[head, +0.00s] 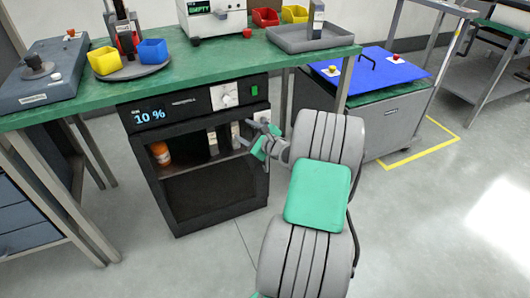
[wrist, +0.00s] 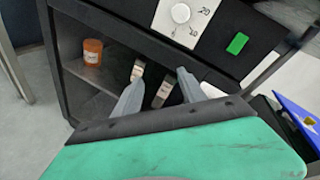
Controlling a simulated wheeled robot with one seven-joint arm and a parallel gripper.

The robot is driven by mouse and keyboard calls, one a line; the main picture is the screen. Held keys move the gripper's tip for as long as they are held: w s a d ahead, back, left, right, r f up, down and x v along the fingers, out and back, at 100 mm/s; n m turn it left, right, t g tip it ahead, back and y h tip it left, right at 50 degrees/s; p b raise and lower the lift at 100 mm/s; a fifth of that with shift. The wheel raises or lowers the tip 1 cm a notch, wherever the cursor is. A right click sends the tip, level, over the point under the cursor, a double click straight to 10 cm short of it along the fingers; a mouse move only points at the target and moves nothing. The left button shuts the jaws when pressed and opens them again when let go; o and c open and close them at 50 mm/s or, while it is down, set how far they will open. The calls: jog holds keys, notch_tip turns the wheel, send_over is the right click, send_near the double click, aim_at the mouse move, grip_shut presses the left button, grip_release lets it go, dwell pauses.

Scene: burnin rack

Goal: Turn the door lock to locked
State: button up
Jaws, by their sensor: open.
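The black cabinet (head: 180,215) stands under the green bench with its front showing an open, dark inside. Its top panel has a display reading 10 % (head: 150,115) and a white plate with a round knob (head: 228,99). The knob also shows in the wrist view (wrist: 181,13), with small marks around it. I cannot tell whether this knob is the door lock; no part is clearly marked as a lock. My gripper (head: 256,134) is at the cabinet's right front, below the panel. In the wrist view its two fingers (wrist: 158,90) are apart, with nothing held between them.
An orange jar (head: 160,153) stands on the cabinet's shelf, beside dark pieces with pale ends (wrist: 164,90). A green button (wrist: 237,43) sits right of the knob. The bench (head: 90,95) overhangs the cabinet. A cart with a blue top (head: 400,72) stands right. Floor in front is clear.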

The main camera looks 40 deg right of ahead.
aim_at(264, 121)
jog(key=s+d+f+m+t+h+b, duration=0.2)
jog(key=s+d+f+m+h, duration=0.25)
jog(key=d+m, duration=0.45)
jog(key=shift+n, duration=0.6)
jog(key=x, duration=0.2)
jog(key=b+x, duration=0.1)
jog(key=x, duration=0.4)
jog(key=shift+w+d+b, duration=0.25)
jog(key=shift+d+b, duration=0.15)
jog(key=shift+d, duration=0.05)
jog(key=shift+c, duration=0.2)
